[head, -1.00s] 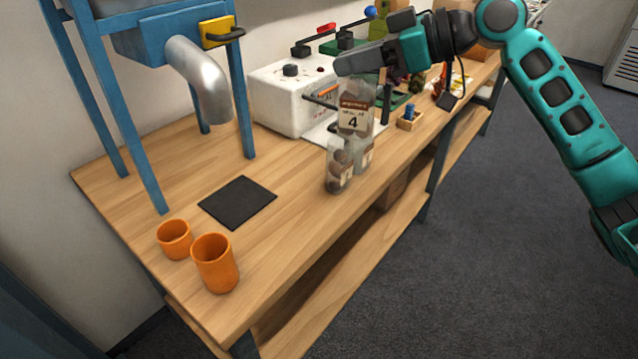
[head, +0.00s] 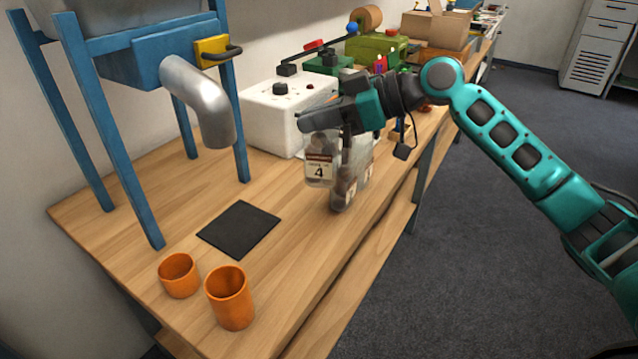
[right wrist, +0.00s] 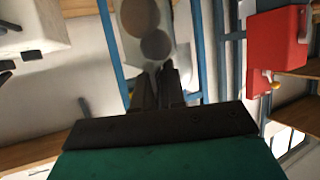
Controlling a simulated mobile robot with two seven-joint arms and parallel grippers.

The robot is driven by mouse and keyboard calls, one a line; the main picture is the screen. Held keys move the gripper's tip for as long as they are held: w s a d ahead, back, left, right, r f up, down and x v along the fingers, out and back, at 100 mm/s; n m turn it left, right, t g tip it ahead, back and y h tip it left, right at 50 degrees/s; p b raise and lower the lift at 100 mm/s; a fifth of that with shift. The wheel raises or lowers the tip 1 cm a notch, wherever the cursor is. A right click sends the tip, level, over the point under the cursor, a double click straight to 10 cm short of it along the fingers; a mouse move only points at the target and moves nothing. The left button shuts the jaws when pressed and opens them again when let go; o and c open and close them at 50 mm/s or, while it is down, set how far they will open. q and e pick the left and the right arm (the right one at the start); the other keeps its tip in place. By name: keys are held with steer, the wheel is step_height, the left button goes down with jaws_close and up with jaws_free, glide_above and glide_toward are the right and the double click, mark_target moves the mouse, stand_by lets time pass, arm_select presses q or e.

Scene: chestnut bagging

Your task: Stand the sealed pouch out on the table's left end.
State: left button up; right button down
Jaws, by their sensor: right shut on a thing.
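A clear pouch (head: 320,170) of brown chestnuts with a label marked 4 hangs from my right gripper (head: 312,122), which is shut on its top. The pouch is held upright, apparently above the table (head: 130,215). It partly covers other clear pouches (head: 346,186) with brown contents that stand on the table just behind and to its right. In the right wrist view, the fingers of my right gripper (right wrist: 158,80) are closed on the held pouch (right wrist: 146,30), where two round chestnuts show. My left gripper is out of view.
Two orange cups (head: 229,297) stand at the table's near left end. A white machine (head: 275,115) stands behind the pouches. Bare wood surrounds the mat.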

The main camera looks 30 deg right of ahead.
mark_target(316, 177)
step_height(316, 177, down, 7)
steer(key=shift+f+b, duration=0.15)
steer(key=shift+b, duration=0.25)
step_height(316, 177, down, 4)
steer(key=shift+r, duration=0.2)
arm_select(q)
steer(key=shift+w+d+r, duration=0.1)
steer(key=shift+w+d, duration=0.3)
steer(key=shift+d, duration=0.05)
arm_select(e)
steer(key=shift+f, duration=0.25)
steer(key=c, duration=1.7)
jaws_free()
steer(key=shift+f+b, duration=0.1)
steer(key=shift+b, duration=0.2)
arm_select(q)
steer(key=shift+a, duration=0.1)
arm_select(e)
steer(key=o, duration=0.5)
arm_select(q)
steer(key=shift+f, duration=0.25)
arm_select(e)
steer(key=v, duration=1.2)
